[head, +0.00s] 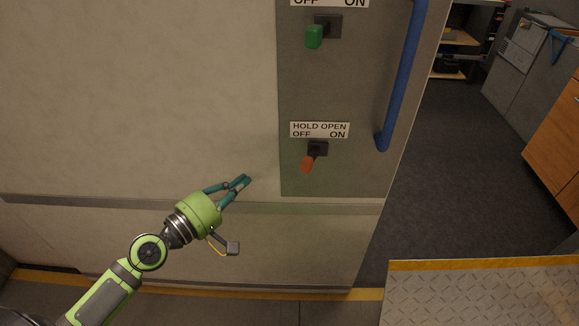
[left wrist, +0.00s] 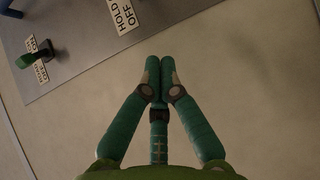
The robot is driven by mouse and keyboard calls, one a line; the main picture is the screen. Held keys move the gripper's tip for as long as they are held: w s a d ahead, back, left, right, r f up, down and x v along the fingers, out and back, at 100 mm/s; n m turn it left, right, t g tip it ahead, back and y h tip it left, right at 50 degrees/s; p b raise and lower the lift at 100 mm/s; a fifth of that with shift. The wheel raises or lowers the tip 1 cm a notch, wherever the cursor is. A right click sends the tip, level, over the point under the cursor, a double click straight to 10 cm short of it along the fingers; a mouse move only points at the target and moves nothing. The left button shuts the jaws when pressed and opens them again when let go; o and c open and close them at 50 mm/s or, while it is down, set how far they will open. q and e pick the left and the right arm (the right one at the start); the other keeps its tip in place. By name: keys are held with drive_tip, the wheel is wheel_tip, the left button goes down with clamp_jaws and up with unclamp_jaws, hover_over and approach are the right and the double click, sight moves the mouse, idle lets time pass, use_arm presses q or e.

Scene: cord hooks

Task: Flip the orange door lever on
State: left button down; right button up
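The orange lever (head: 307,164) sits on a dark mount (head: 318,148) on the grey door panel, under a label (head: 320,130) reading "HOLD OPEN, OFF, ON". Its handle points down and to the left, toward the OFF side. My left gripper (head: 245,181) is left of and slightly below the lever, apart from it. In the left wrist view its fingertips (left wrist: 160,70) are together with nothing between them. That view shows part of the label (left wrist: 126,14), but not the orange lever. My right gripper is not in view.
A green lever (head: 314,36) is higher on the same panel; it also shows in the left wrist view (left wrist: 32,58). A blue door handle (head: 402,75) runs right of both levers. Right of the door is an opening with dark floor (head: 440,180).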

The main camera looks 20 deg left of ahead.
sight(311, 159)
use_arm(q)
drive_tip(key=shift+w, duration=0.1)
drive_tip(key=p+x, duration=0.3)
drive_tip(key=x, duration=0.7)
drive_tip(key=shift+r, duration=0.15)
drive_tip(key=d+p, duration=0.1)
drive_tip(key=d, duration=0.1)
drive_tip(key=d+p, duration=0.1)
drive_tip(key=d, duration=0.1)
drive_tip(key=shift+s+p, duration=0.3)
drive_tip(key=shift+s, duration=0.1)
